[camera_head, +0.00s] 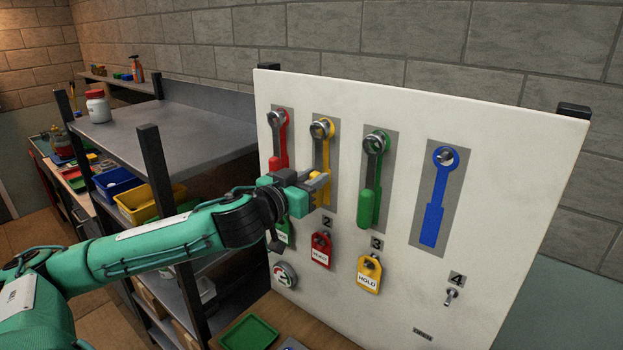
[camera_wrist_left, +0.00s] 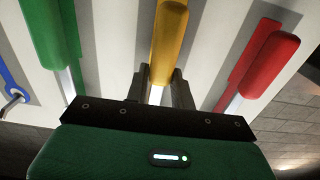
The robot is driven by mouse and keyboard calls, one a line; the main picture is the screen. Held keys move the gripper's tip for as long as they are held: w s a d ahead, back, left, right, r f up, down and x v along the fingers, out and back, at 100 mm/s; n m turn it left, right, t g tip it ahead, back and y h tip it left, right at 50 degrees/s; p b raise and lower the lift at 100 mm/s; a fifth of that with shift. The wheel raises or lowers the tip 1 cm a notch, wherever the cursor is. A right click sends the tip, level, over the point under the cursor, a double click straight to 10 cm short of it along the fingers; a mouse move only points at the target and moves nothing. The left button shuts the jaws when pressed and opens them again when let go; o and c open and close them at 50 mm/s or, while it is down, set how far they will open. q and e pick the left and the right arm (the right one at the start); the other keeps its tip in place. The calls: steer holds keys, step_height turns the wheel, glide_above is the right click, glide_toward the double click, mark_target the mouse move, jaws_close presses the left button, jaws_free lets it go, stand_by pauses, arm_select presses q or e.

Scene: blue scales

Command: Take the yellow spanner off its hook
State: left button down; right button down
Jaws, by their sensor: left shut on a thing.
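The yellow spanner (camera_head: 324,152) is on the white board, second from the left, its ring end up at its hook. My left gripper (camera_head: 319,183) is shut on its lower handle. In the left wrist view the yellow handle (camera_wrist_left: 169,40) runs between the two dark fingers (camera_wrist_left: 158,85). The fingers hide part of the handle. In the head view the spanner still hangs upright, close against its grey backing strip. My right gripper is not in view.
A red spanner (camera_head: 279,140) hangs close on the left and a green spanner (camera_head: 371,180) on the right. A flat blue spanner shape (camera_head: 432,222) is further right. Tags, such as the red one (camera_head: 321,251), hang below. A grey shelf (camera_head: 180,140) stands left of the board.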

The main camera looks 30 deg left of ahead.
arm_select(q)
steer(key=shift+r+p, duration=0.5)
steer(key=shift+r, duration=0.2)
stand_by(0.4)
stand_by(0.6)
steer(key=shift+s+a+f+b, duration=0.1)
steer(key=shift+s+b, duration=0.45)
steer(key=shift+b, duration=0.1)
steer(key=shift+s+b, duration=0.7)
steer(key=shift+s, duration=0.15)
steer(key=shift+s+a+b, duration=0.2)
steer(key=shift+s+b, duration=0.25)
steer(key=shift+b, duration=0.4)
steer(key=b, duration=1.1)
glide_toward(318, 170)
steer(key=shift+a+r, duration=0.1)
steer(key=shift+r, duration=0.1)
